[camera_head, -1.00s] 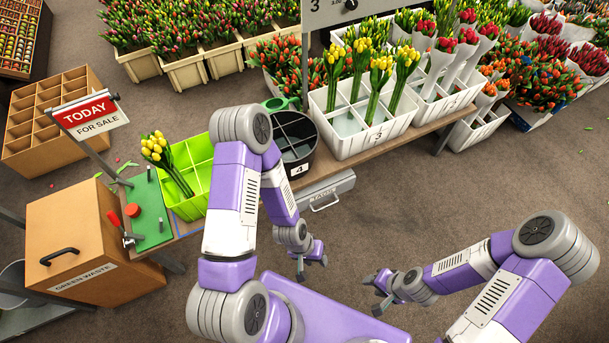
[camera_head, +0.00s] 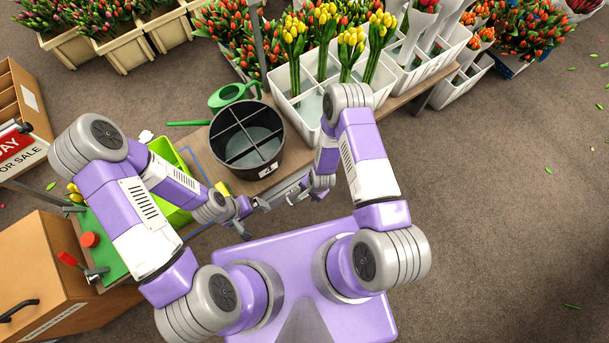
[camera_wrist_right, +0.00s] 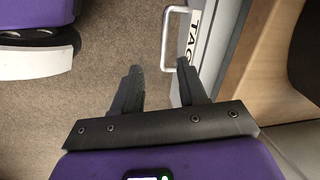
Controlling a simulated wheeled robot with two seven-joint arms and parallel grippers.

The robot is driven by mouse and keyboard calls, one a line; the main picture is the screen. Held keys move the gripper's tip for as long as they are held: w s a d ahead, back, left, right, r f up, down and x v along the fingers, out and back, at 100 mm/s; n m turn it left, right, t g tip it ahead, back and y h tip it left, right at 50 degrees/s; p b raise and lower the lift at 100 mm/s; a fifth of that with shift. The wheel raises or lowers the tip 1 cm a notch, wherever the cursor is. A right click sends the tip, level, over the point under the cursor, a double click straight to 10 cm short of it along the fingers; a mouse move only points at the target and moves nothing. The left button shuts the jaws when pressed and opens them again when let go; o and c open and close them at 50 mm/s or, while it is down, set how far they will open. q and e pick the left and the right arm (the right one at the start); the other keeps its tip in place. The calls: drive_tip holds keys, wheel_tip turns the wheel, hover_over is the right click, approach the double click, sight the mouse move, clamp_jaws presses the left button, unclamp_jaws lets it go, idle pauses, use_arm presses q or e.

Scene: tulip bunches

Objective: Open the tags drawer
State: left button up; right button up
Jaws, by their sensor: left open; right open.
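The tags drawer (camera_wrist_right: 213,40) shows in the right wrist view as a grey front with a partly cut-off "TAG" label. Its pale bar handle (camera_wrist_right: 166,40) stands out from the front. My right gripper (camera_wrist_right: 158,72) is open, its fingertips close to the handle's near end; I cannot tell whether they touch it. The drawer looks shut. My left gripper (camera_head: 247,212) is open and empty, just left of the right one.
A black divided bucket (camera_head: 247,140) marked 4 stands on the table above the drawer. A green watering can (camera_head: 233,93), a lime crate (camera_head: 166,150) and a white tulip crate (camera_head: 287,106) stand near it. The green-waste box (camera_head: 45,262) is at left.

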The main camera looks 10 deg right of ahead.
sight(306, 195)
drive_tip(key=w+f+m+b, duration=0.1)
drive_tip(key=f, duration=0.3)
drive_tip(key=w+f+m+b, duration=0.1)
drive_tip(key=f, duration=0.4)
drive_tip(key=w+f+m+h+b, duration=0.1)
drive_tip(key=f+b, duration=0.1)
drive_tip(key=f, duration=0.3)
drive_tip(key=shift+w+a+f+t, duration=0.15)
drive_tip(key=shift+w+f+t, duration=0.1)
drive_tip(key=shift+t, duration=0.05)
clamp_jaws()
